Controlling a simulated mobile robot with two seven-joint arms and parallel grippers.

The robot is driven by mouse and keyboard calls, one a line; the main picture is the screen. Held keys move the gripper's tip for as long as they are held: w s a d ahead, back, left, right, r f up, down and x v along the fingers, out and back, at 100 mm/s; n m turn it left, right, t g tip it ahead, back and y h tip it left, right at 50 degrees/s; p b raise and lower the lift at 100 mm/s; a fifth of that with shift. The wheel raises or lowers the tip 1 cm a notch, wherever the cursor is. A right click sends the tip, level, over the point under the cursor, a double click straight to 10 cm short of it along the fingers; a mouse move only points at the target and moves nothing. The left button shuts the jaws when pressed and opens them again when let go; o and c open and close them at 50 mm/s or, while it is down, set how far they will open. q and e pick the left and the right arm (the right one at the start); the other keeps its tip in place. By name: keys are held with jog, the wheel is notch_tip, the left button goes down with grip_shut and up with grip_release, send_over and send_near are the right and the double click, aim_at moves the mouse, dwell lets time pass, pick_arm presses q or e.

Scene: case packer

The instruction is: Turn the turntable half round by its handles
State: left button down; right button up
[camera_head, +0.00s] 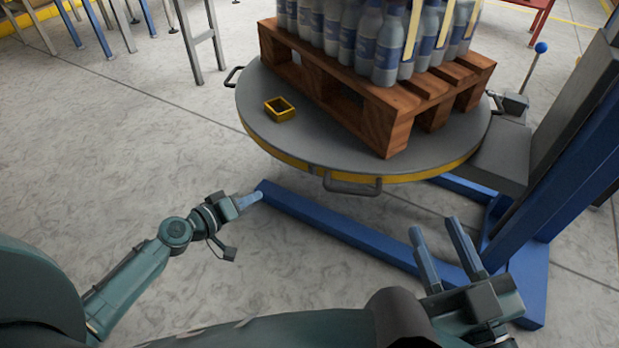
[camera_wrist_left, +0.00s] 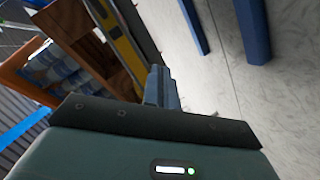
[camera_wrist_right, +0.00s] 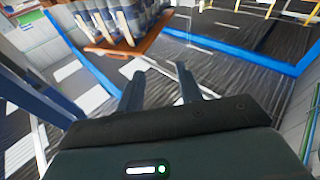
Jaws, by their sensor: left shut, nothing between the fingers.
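The round grey turntable (camera_head: 255,103) with a yellow rim stands at the upper middle of the head view. One handle (camera_head: 353,186) is on its near edge, one (camera_head: 233,77) on its left edge and one (camera_head: 496,101) on its right. My left gripper (camera_head: 254,199) is shut and empty, below and left of the near handle and apart from it; its closed fingers also show in the left wrist view (camera_wrist_left: 160,88). My right gripper (camera_head: 432,240) is open and empty, right of and nearer than the near handle; its spread fingers show in the right wrist view (camera_wrist_right: 160,90).
A wooden pallet (camera_head: 393,112) with strapped bottles (camera_head: 387,45) stands on the turntable beside a small yellow square frame (camera_head: 280,109). A blue floor frame (camera_head: 340,228) and a blue-grey column (camera_head: 575,130) stand below and right.

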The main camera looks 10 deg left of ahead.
pick_arm(q)
notch_tip(320, 180, up, 4)
jog(key=s+d+r+n+h, duration=0.1)
jog(key=d+n+h, duration=0.1)
jog(key=n+h, duration=0.1)
jog(key=h+b, duration=0.1)
jog(key=b, duration=0.1)
send_near(324, 174)
jog(key=shift+n, duration=0.3)
jog(key=w, duration=0.4)
jog(key=shift+w+a, duration=0.15)
jog(key=shift+w, duration=0.1)
jog(key=d, duration=0.2)
jog(key=shift+w+d+f, duration=0.1)
jog(key=shift+d+f, duration=0.3)
jog(key=shift+d, duration=0.55)
pick_arm(e)
jog(key=shift+a+r+y, duration=0.1)
jog(key=shift+r+y, duration=0.1)
jog(key=shift+y, duration=0.1)
jog(key=shift+f, duration=0.1)
